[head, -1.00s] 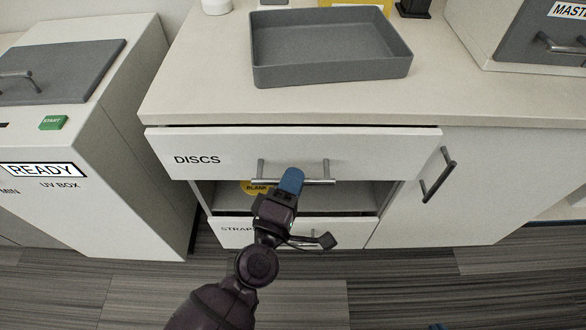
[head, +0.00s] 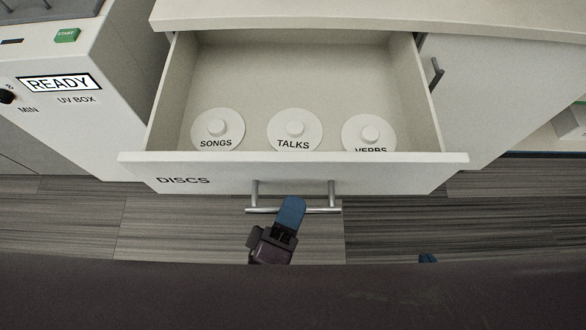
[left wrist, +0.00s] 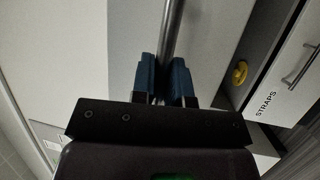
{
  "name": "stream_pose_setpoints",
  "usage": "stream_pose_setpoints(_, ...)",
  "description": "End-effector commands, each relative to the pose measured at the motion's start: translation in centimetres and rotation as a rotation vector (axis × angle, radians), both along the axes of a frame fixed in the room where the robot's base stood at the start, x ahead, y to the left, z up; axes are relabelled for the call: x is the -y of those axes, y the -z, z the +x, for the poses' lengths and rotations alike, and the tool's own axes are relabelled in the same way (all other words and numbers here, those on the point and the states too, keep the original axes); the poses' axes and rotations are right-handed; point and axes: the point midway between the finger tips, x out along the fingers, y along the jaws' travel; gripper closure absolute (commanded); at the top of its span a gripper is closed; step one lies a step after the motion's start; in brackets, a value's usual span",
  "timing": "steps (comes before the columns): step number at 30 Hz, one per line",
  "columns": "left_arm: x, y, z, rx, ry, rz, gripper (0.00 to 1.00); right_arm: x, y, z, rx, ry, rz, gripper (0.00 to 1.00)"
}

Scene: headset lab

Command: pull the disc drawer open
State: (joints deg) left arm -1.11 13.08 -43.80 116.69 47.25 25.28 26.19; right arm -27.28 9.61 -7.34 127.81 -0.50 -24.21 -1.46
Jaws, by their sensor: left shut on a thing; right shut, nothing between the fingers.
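The disc drawer (head: 405,178) stands far out of the counter, its front labelled DISCS and its inside visible from above. Three white knobbed discs lie near its front: SONGS (head: 217,128), TALKS (head: 294,129) and VERBS (head: 369,133). My left gripper (head: 290,212) is shut on the drawer's metal bar handle (head: 326,210). In the left wrist view the bar (left wrist: 171,30) runs between the blue fingers (left wrist: 163,78). Only the blue tip of my right gripper (head: 428,258) shows at the lower right; it is shut and empty.
The UV box (head: 75,130) reading READY stands left of the drawer. A cupboard door with a dark handle (head: 436,74) is at the right. In the left wrist view the STRAPS drawer (left wrist: 285,80) and a yellow round thing (left wrist: 240,72) show. Striped floor lies in front.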

Motion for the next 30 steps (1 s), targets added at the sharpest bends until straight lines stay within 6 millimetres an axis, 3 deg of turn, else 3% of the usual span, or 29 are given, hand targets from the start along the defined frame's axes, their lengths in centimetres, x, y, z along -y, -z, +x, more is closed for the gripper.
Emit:
stream_pose_setpoints(3,0.0,0.0,-2.3,-0.001,0.001,0.002,1.0,-0.1,-0.2,0.3,0.007,0.0,0.002,1.0)
stream_pose_setpoints(10,0.0,0.0,-4.8,0.0,0.0,0.0,1.0,-0.1,-0.2,0.4,0.009,0.0,0.003,1.0)
stream_pose_setpoints(26,0.0,0.0,-5.6,0.001,-0.002,-0.001,1.0,0.1,0.0,-0.5,-0.009,0.004,0.0,1.0)
stream_pose_setpoints(27,0.0,0.0,-5.6,0.001,-0.002,0.0,0.81,0.1,0.0,-0.5,-0.009,0.004,0.0,1.0)
stream_pose_setpoints(30,0.0,0.0,-5.6,0.0,-0.001,0.001,0.65,0.1,0.0,-0.4,-0.007,0.004,0.0,1.0)
